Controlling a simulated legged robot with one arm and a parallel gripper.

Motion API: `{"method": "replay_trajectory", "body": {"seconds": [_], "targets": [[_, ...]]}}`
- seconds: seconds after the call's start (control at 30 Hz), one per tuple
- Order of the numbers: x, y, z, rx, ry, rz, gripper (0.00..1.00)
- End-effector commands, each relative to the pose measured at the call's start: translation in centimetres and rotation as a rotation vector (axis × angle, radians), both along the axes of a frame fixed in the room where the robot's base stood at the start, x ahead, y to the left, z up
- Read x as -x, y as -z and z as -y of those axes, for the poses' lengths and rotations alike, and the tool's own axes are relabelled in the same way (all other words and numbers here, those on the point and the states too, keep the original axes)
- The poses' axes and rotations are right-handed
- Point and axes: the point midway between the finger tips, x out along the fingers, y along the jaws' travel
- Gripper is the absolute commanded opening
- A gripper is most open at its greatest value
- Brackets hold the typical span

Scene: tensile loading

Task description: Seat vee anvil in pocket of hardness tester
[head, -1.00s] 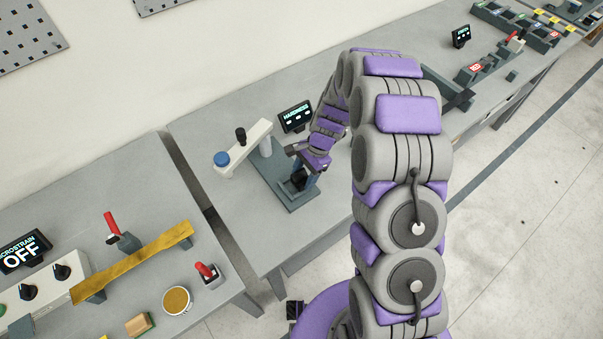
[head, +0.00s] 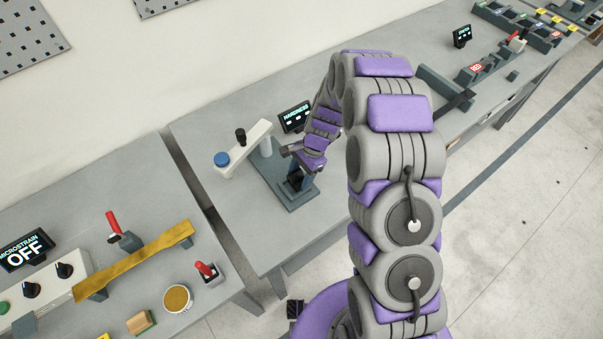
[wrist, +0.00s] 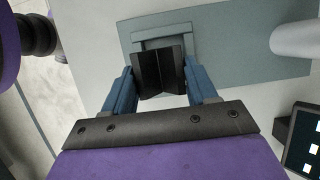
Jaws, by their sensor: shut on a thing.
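The black vee anvil (wrist: 159,72) is between the two blue fingers of my gripper (wrist: 160,88) in the wrist view. A groove runs down its middle. My gripper is shut on it, and it also shows in the head view (head: 300,180) over the base plate. The pocket (wrist: 166,40) is a raised frame on that plate in the wrist view. The anvil overlaps the pocket's near part. I cannot tell whether it touches the pocket floor.
The hardness display (head: 296,117) stands behind my gripper. A pale post (wrist: 296,38) rises from the plate at the right of the wrist view. The left table carries a brass-coloured bar (head: 135,262) and red-handled tools.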

Motion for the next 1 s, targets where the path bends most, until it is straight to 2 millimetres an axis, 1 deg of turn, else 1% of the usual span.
{"method": "replay_trajectory", "body": {"seconds": [0.17, 0.53, 1.0], "targets": [[0.0, -0.1, -0.4, 0.002, 0.0, 0.001, 0.0], [0.0, 0.0, 0.2, -0.004, 0.0, 0.001, 0.0], [0.0, 1.1, -0.3, -0.001, 0.0, 0.001, 0.0]]}}
